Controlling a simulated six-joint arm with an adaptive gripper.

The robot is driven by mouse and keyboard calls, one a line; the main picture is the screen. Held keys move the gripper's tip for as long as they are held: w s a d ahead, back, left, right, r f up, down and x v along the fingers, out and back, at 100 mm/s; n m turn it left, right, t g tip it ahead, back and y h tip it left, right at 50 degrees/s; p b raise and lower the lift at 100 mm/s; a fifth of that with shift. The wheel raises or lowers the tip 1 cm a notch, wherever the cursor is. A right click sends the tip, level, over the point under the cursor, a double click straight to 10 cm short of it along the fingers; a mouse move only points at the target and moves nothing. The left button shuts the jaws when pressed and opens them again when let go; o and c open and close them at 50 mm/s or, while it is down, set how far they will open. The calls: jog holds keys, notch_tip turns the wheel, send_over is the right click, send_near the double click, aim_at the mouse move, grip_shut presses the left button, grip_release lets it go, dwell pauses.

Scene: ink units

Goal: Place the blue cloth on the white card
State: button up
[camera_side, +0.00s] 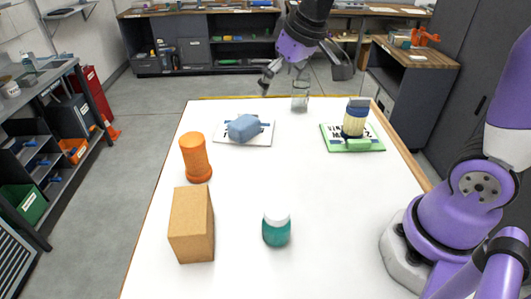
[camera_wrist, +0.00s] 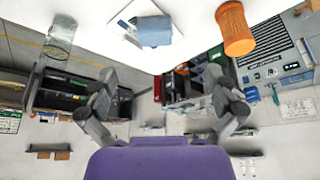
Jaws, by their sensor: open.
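The blue cloth (camera_side: 243,127) is a bunched lump lying on the white card (camera_side: 262,139) at the back left of the table. Dark print on the card is partly hidden by the cloth. In the wrist view the cloth (camera_wrist: 154,32) also lies on the card (camera_wrist: 140,9), near the top. My gripper (camera_side: 283,82) is raised at the table's far edge, behind and right of the card, apart from the cloth. In the wrist view its fingers (camera_wrist: 161,76) are spread wide with nothing between them.
A clear glass (camera_side: 300,102) stands near my gripper. An orange cylinder (camera_side: 195,158), brown box (camera_side: 191,225) and teal jar (camera_side: 276,232) stand nearer. The table's middle is clear.

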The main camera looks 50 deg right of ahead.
jog(key=s+a, duration=0.1)
jog(key=s, duration=1.3)
jog(key=shift+a+f+t, duration=0.2)
jog(key=shift+f+t, duration=0.15)
jog(key=shift+t, duration=0.05)
